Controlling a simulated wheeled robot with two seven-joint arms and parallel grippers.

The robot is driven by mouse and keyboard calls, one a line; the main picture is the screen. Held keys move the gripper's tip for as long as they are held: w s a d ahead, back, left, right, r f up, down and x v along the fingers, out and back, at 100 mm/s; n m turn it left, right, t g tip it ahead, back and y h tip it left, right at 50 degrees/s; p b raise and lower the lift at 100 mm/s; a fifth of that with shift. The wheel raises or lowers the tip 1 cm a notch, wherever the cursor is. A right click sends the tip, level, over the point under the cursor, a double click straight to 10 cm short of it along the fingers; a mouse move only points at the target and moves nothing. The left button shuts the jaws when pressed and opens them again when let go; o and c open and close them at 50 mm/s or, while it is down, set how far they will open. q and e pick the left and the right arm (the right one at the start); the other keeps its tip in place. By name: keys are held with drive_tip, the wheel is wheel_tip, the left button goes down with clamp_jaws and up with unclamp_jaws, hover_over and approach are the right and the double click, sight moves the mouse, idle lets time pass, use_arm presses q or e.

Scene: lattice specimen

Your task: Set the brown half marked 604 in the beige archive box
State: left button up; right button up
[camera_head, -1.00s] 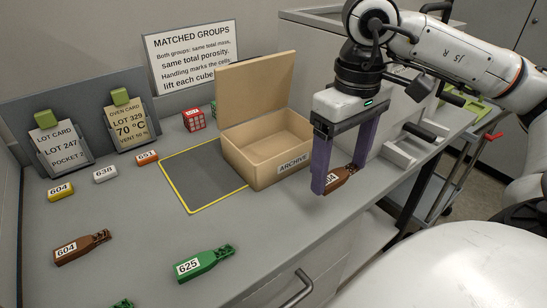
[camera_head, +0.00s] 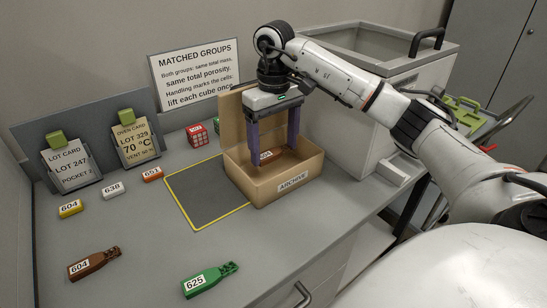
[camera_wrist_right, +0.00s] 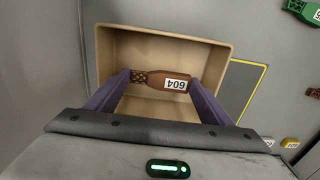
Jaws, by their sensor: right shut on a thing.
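The beige archive box (camera_head: 262,188) stands open on the bench, its lid raised at the back; it also shows in the wrist view (camera_wrist_right: 150,38). My right gripper (camera_head: 274,157) points down with its purple fingers inside the box opening. It is shut on a brown half (camera_head: 276,155), whose label reads 604 in the wrist view (camera_wrist_right: 160,81). The piece lies across between the fingers; I cannot tell whether it touches the box floor. A second brown half marked 604 (camera_head: 95,263) lies at the front left of the bench. My left gripper is not in view.
A green half marked 625 (camera_head: 210,281) lies at the front. A yellow-bordered grey mat (camera_head: 205,195) is left of the box. Small tags 604 (camera_head: 69,209), 638 (camera_head: 112,190) and 651 (camera_head: 152,175) and a red lattice cube (camera_head: 196,134) sit behind. A large grey bin (camera_head: 350,110) stands right.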

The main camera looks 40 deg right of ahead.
sight(275, 152)
wheel_tip(275, 152, down, 4)
drive_tip(key=shift+s+r, duration=0.1)
drive_tip(key=shift+w+f+p, duration=0.25)
drive_tip(key=shift+f+p, duration=0.05)
drive_tip(key=shift+f, duration=0.4)
drive_tip(key=shift+d+f, duration=0.1)
drive_tip(key=shift+f, duration=0.05)
drive_tip(key=o, duration=1)
wheel_tip(275, 152, up, 12)
drive_tip(key=shift+r, duration=0.2)
